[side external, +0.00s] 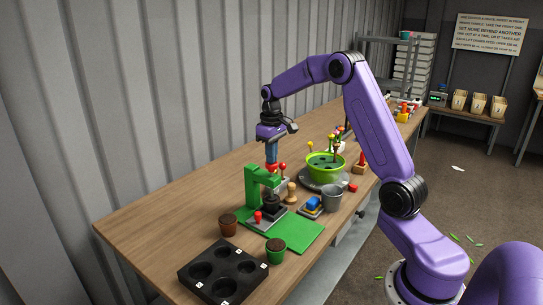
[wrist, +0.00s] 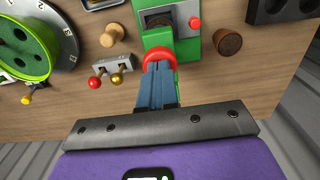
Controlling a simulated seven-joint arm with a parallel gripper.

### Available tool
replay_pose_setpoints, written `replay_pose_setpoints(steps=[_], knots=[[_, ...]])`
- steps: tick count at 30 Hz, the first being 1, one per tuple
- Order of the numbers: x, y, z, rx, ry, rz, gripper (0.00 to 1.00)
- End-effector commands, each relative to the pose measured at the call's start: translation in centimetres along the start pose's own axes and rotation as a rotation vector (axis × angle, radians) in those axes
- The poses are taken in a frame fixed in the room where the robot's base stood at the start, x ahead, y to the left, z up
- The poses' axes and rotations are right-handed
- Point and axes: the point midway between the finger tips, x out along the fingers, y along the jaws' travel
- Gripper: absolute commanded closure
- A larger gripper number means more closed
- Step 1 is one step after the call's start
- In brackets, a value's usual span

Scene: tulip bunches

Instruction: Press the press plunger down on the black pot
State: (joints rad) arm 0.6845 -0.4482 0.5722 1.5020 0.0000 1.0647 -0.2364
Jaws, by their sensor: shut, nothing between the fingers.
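The green press (side external: 255,188) stands on a green base on the table. Its red plunger knob (side external: 271,167) is on top, and it also shows in the wrist view (wrist: 158,56). The black pot (side external: 271,204) sits in the press under the plunger; from the wrist I see only a dark part of it beyond the knob. My gripper (side external: 271,160) points straight down over the knob with its blue fingers together and empty. In the wrist view the fingertips (wrist: 157,72) overlap the knob's near edge; whether they touch it I cannot tell.
A red button (side external: 258,215) sits on the press base. A brown pot (side external: 228,224), a green pot (side external: 275,250) and a black tray (side external: 185,272) are in front.

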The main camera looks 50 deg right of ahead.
Motion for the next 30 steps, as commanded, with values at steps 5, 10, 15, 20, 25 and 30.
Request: replay_pose_setpoints(steps=[5,10,15,20,25,30], knots=[[0.4,0.0,0.1,0.0,-0.007,-0.001,1.0],[-0.3,0.0,0.1,0.0,-0.007,-0.001,1.0],[-1.6,0.0,0.0,0.0,-0.004,-0.001,1.0],[-2.8,0.0,0.0,0.001,-0.003,-0.001,1.0],[-4.0,0.0,0.0,0.0,-0.002,0.0,1.0],[-5.2,0.0,0.0,0.0,-0.001,0.0,1.0]])
